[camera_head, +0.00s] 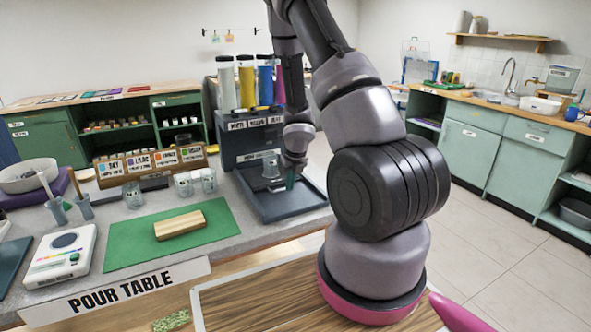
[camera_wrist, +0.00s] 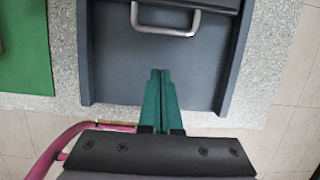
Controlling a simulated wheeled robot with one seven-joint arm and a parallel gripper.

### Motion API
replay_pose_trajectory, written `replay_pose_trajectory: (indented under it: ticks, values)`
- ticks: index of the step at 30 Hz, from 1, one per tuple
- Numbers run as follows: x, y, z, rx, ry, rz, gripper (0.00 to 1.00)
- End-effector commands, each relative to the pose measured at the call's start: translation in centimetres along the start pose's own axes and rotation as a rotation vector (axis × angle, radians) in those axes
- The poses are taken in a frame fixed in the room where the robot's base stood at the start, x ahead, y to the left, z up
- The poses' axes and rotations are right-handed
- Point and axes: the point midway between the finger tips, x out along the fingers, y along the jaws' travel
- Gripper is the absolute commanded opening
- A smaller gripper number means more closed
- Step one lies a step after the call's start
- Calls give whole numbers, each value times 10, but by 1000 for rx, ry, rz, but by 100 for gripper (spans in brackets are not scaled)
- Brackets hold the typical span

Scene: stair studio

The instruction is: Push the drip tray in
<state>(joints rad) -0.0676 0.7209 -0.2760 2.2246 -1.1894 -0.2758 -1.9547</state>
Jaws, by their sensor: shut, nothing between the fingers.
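The dark grey dispenser (camera_head: 250,140) stands on the pour table and has a low base (camera_head: 285,207) with raised side rails reaching toward the table's front edge. In the wrist view the drip tray (camera_wrist: 190,5) is a dark front at the top edge, with a light grey U-shaped handle (camera_wrist: 166,31). It sits between the base's rails, and most of it is out of frame. My gripper (camera_wrist: 160,73) has its green fingers together and empty, over the bare base in front of the handle and apart from it in the picture. In the head view my gripper (camera_head: 290,182) is small and partly hidden by my wrist.
A green mat (camera_head: 130,241) with a wooden block (camera_head: 180,225) lies left of the dispenser. Several glass jars (camera_head: 208,180) and a labelled wooden rack (camera_head: 150,163) stand behind it. A white scale (camera_head: 62,255) is at the left. Floor is open to the right.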

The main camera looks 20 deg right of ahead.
Motion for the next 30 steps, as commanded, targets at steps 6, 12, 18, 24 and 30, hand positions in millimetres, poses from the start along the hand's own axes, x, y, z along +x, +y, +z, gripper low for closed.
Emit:
replay_pose_trajectory:
  ticks: [6,12,18,24,30]
  values:
    - [-29,-1,0,1,-3,0,0]
    - [-49,0,0,0,-1,0,0]
    - [-67,0,0,-3,-2,0,0]
    - [-74,0,0,1,0,0,0]
    - [-75,0,-1,1,1,0,0]
